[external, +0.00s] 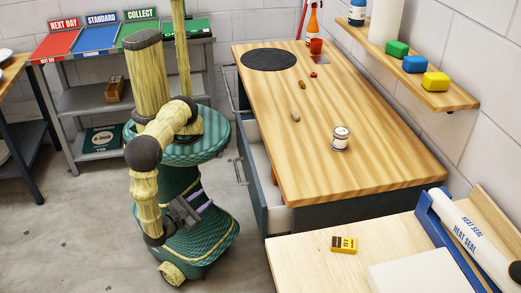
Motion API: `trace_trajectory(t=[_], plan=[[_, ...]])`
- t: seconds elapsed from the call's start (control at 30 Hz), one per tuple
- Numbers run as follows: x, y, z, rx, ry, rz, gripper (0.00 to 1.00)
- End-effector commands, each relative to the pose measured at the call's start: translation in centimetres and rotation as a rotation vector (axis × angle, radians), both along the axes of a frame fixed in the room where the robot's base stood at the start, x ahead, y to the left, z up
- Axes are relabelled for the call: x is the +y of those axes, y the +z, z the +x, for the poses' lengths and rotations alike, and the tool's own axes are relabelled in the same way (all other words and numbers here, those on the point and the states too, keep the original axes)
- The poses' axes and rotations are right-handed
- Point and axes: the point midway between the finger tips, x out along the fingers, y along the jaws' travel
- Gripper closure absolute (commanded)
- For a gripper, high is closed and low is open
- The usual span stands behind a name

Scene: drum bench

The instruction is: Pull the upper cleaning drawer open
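A wooden-topped bench (345,125) has a dark drawer (251,187) on its left side, standing out from the body with its pale interior showing. A metal handle (240,172) is on the front of this drawer. A second handle (231,97) shows farther back along the same side. No label is readable, so I cannot tell which is the upper cleaning drawer. My gripper (190,210) is low in front of my base, left of the protruding drawer and apart from its handle. Its fingers are too small to tell whether they are open.
A white jar (340,138) and small items lie on the bench top. A shelf rack (88,98) stands behind my base. Floor is clear at lower left.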

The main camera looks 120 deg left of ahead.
Motion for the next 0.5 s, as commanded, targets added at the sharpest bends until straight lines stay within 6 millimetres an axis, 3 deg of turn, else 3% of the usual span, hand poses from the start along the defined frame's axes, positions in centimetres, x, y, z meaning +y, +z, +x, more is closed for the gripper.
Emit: trace_trajectory(t=[0.5], plan=[[0.1, 1.7, -1.8, -0.673, -0.08, -0.191, 0.68]])
